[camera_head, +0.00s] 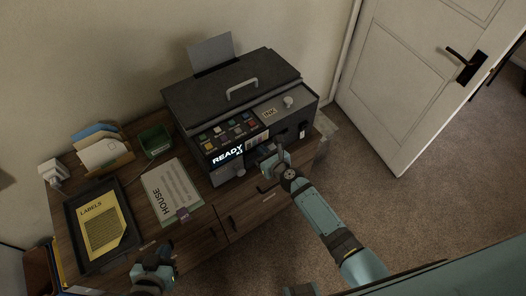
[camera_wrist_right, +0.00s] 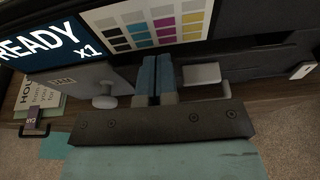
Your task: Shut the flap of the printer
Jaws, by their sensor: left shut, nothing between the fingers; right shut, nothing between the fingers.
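The dark grey printer (camera_head: 240,85) stands at the back right of the desk, its front screen reading READY x1. A grey panel marked INK with a round knob (camera_head: 288,101) is on its top right. A grey panel marked JAM (camera_wrist_right: 75,80) with a pale round knob (camera_wrist_right: 104,101) is low on the front; I cannot tell how far either panel stands open. My right gripper (camera_head: 277,155) is shut and empty at the printer's front; its blue fingers (camera_wrist_right: 156,78) are right of the JAM knob, and contact is unclear. My left gripper (camera_head: 153,262) is shut and empty by the desk's front edge.
A black tray (camera_head: 73,226) with a yellow LABELS sheet, a HOUSE clipboard (camera_head: 172,192), a green box (camera_head: 155,141) and a paper holder (camera_head: 103,152) occupy the desk's left. Drawer handles line the desk front. A white door (camera_head: 410,75) stands right; carpet lies clear before it.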

